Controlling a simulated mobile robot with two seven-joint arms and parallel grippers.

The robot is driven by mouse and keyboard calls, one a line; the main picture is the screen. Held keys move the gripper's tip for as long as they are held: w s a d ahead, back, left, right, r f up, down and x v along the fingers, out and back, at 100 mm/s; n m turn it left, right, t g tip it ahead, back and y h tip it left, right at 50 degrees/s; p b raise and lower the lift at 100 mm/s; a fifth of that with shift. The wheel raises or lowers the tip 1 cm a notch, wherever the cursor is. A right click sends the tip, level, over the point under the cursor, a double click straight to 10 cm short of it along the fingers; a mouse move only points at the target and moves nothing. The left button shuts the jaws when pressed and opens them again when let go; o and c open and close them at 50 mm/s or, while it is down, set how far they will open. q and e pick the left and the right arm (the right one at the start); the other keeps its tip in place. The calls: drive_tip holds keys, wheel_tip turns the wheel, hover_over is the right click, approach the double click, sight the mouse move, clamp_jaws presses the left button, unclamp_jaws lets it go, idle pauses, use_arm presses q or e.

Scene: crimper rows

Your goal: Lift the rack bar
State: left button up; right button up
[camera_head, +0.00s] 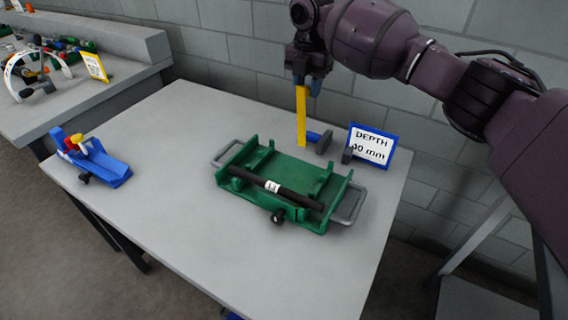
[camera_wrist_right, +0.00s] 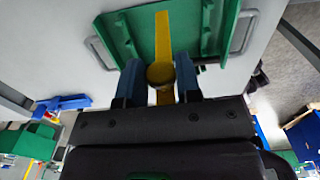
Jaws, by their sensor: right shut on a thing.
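My right gripper (camera_head: 309,82) points down above the back of the table. It is shut on a yellow bar (camera_head: 301,116), which hangs upright; whether its lower end touches the table I cannot tell. In the right wrist view, the two blue fingers (camera_wrist_right: 160,82) close on a round knob (camera_wrist_right: 160,73) of the yellow bar (camera_wrist_right: 163,36). A black bar (camera_head: 299,197) with a white label lies lengthwise in a green cradle (camera_head: 293,168), apart from the gripper; it is possibly the rack bar. My left gripper is not in view.
A blue-handled tool with a grey head (camera_head: 323,142) is beside the yellow bar. A blue-framed sign reading "DEPTH" (camera_head: 371,146) stands behind the cradle's right end. A blue fixture (camera_head: 92,158) sits at the table's left. The front of the table (camera_head: 210,240) is clear.

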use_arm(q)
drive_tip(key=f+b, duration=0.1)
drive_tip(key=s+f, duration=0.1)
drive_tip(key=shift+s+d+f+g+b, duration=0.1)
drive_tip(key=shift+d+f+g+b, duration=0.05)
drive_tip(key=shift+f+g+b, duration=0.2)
use_arm(e)
drive_tip(key=w+d, duration=0.2)
drive_tip(key=w, duration=0.1)
drive_tip(key=shift+w+d, duration=0.15)
drive_tip(key=o, duration=0.7)
drive_tip(key=shift+o, duration=0.3)
drive_tip(key=shift+f, duration=0.1)
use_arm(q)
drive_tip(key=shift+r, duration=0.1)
